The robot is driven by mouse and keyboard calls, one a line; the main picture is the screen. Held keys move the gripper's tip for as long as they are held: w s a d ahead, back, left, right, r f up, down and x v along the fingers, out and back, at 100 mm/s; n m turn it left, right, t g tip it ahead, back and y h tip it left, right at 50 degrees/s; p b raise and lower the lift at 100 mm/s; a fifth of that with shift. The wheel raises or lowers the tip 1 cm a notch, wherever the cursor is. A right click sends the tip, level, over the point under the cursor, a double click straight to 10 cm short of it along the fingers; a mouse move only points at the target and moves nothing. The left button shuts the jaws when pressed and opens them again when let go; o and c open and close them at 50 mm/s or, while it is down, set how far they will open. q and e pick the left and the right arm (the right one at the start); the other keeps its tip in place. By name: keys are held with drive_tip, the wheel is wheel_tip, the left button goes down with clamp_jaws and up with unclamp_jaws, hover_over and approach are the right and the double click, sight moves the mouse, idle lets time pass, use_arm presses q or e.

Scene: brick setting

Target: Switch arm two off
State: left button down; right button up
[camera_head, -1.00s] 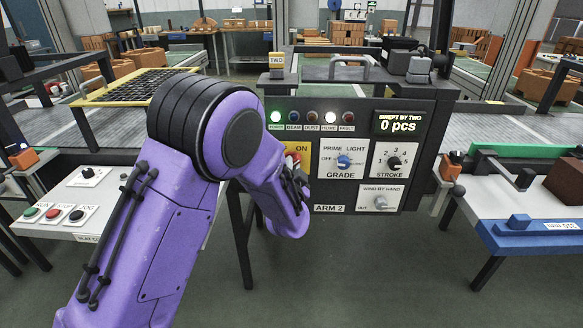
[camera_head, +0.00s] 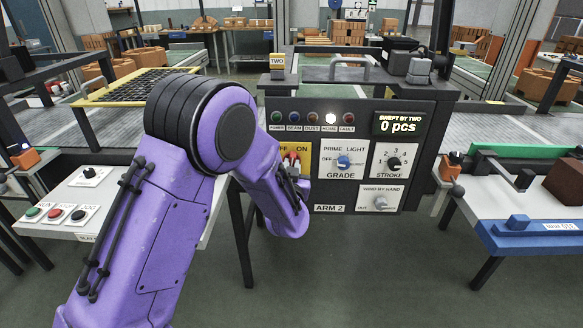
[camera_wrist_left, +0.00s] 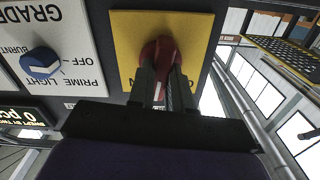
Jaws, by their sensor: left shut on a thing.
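The plate carries a red rotary knob, which shows in the left wrist view (camera_wrist_left: 159,48). My left gripper (camera_head: 292,182) is at this plate, and its two fingers (camera_wrist_left: 162,85) are shut on the red knob. The POWER lamp (camera_head: 275,117) is dark. The HOME lamp (camera_head: 330,117) is lit white. The display (camera_head: 397,123) reads 0 pcs. My right gripper is not in view.
Right of the yellow plate are the blue PRIME LIGHT knob (camera_head: 344,161), the black STROKE knob (camera_head: 394,163) and the wind-by-hand knob (camera_head: 380,202). A white button console (camera_head: 112,195) stands at left. A blue-edged table (camera_head: 530,237) stands at right.

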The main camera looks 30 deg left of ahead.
use_arm(q)
drive_tip(key=n, duration=0.5)
drive_tip(key=n+b, duration=0.1)
drive_tip(key=n, duration=0.4)
drive_tip(key=shift+a+r, duration=0.15)
drive_tip(key=shift+n, duration=0.5)
drive_tip(key=c, duration=1)
unclamp_jaws()
drive_tip(key=shift+c, duration=0.2)
drive_tip(key=b+v, duration=0.1)
drive_tip(key=v, duration=0.9)
drive_tip(key=shift+s+b, duration=0.2)
drive_tip(key=shift+b, duration=0.15)
